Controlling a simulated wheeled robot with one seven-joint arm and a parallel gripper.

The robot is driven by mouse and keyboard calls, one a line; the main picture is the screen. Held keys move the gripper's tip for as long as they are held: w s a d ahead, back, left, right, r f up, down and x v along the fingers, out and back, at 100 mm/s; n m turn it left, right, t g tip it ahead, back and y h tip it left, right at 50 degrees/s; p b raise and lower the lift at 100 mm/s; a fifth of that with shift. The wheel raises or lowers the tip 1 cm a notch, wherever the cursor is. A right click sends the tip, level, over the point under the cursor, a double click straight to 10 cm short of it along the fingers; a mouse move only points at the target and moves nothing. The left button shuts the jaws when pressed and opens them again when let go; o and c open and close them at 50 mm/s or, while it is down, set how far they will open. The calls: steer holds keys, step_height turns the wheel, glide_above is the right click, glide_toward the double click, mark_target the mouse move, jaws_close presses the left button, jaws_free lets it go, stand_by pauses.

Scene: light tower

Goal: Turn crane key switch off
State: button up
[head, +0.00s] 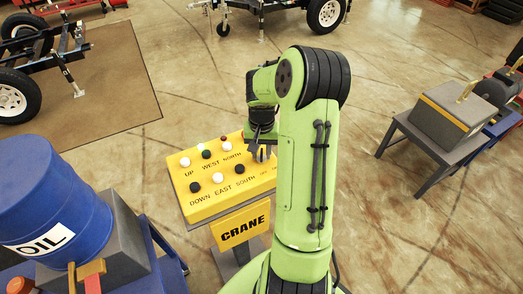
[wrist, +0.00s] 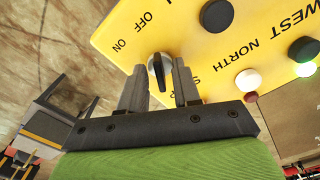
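The crane key switch (wrist: 160,68) is a silver round switch with a dark bar on the yellow control panel (wrist: 110,25). OFF and ON labels are printed beside it. In the wrist view the dark bar runs roughly up and down the picture; I cannot tell which label it points to. My gripper (wrist: 159,82) is open, with one finger on each side of the switch; I cannot tell if either finger touches it. In the head view my gripper (head: 262,138) is over the panel's right end (head: 212,205), and my arm hides part of that end.
The panel carries several black and white buttons, including a black one (wrist: 216,15) close to my right finger. A CRANE sign (head: 241,226) hangs at the front. A blue oil barrel (head: 50,205) stands left, a grey bench (head: 425,145) right.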

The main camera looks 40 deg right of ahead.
jaws_close()
steer(key=shift+n, duration=0.3)
steer(key=n, duration=0.5)
steer(key=n+b, duration=0.1)
steer(key=n, duration=0.5)
steer(key=shift+n, duration=0.3)
stand_by(0.3)
steer(key=shift+o, duration=0.6)
jaws_free()
